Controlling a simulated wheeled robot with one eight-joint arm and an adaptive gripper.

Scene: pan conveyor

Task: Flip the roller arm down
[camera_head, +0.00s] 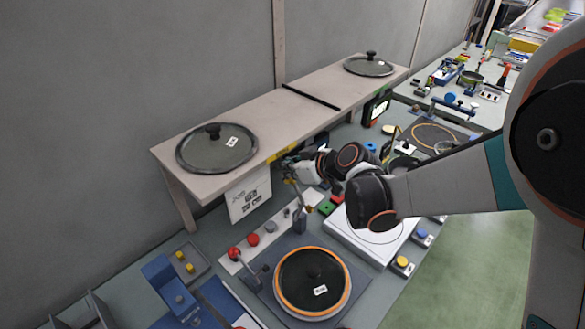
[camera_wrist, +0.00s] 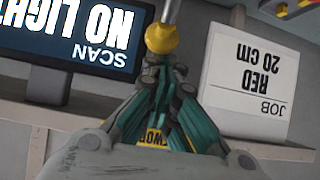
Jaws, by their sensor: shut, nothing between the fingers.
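A metal rod (camera_wrist: 170,12) with a yellow knob (camera_wrist: 161,38) on its end, which looks like the roller arm, shows at the top middle of the wrist view. In the head view a grey post with a thin rod (camera_head: 302,214) stands behind the round pan station, below my gripper. My gripper (camera_wrist: 163,68) is shut and empty, its fingertips right by the yellow knob; I cannot tell whether they touch it. In the head view my gripper (camera_head: 288,163) is small and partly hidden beside the shelf front. The roller itself is not clear in either view.
A shelf (camera_head: 278,112) with two lids runs along the wall above my gripper. A white job sign (camera_head: 249,193) hangs below it. A dark screen (camera_wrist: 75,35) is close by in the wrist view.

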